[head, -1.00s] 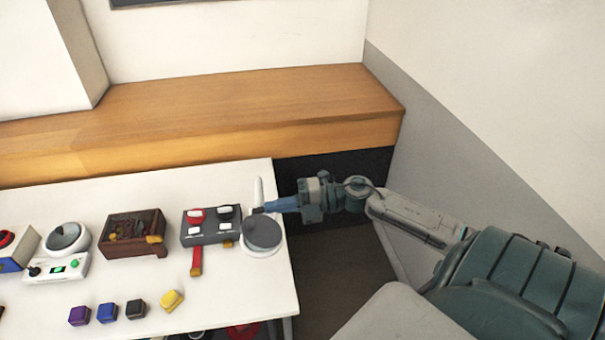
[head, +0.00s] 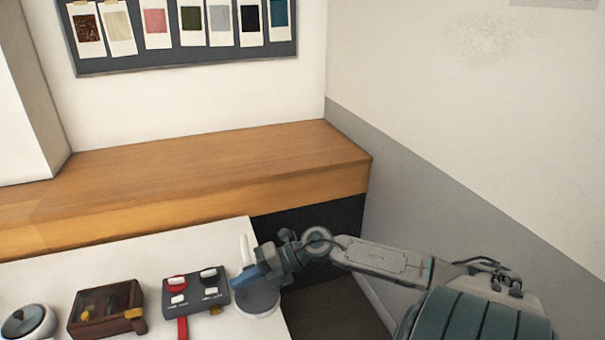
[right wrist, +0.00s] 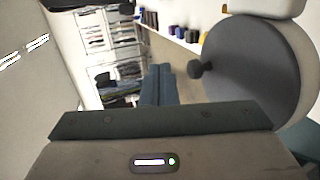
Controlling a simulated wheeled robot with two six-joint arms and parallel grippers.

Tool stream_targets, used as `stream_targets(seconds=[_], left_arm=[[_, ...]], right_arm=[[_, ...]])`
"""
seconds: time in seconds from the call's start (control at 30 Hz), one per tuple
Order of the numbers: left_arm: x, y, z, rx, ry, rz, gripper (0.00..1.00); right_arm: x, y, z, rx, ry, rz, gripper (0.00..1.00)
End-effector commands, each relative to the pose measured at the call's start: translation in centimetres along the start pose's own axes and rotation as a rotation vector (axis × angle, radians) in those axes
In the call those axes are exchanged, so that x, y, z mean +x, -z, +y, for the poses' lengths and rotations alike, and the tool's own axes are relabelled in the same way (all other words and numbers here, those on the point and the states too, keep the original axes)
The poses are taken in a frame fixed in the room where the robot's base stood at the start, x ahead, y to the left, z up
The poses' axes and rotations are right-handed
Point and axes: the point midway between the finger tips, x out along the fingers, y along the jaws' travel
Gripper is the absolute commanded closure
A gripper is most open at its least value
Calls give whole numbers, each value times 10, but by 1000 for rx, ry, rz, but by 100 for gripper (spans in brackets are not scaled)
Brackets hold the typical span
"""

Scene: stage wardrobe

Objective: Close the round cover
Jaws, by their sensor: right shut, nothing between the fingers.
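The round unit stands at the right end of the white table. It has a grey disc (head: 260,303) on a white round base (head: 262,316) and a thin white upright piece (head: 244,250) behind. In the right wrist view the grey disc (right wrist: 255,70) fills the right side, with a small dark knob (right wrist: 201,70) near its edge. I cannot tell which piece is the cover or how it is seated. My right gripper (head: 241,283) is shut and empty at the disc's back left, in front of the upright piece; contact is unclear. My left gripper is out of view.
A grey switch box (head: 196,290) with red and white parts sits just left of the gripper. A brown box (head: 105,310) and a round lidded pot (head: 28,322) are farther left. A wooden ledge (head: 190,180) runs behind the table.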

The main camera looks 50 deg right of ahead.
Motion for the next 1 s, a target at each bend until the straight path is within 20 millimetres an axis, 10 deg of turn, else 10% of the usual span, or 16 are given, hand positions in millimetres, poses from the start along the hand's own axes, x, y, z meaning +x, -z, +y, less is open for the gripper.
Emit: stream_targets(seconds=[1.0], left_arm=[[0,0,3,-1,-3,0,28]], right_arm=[[0,0,-1,0,-1,0,100]])
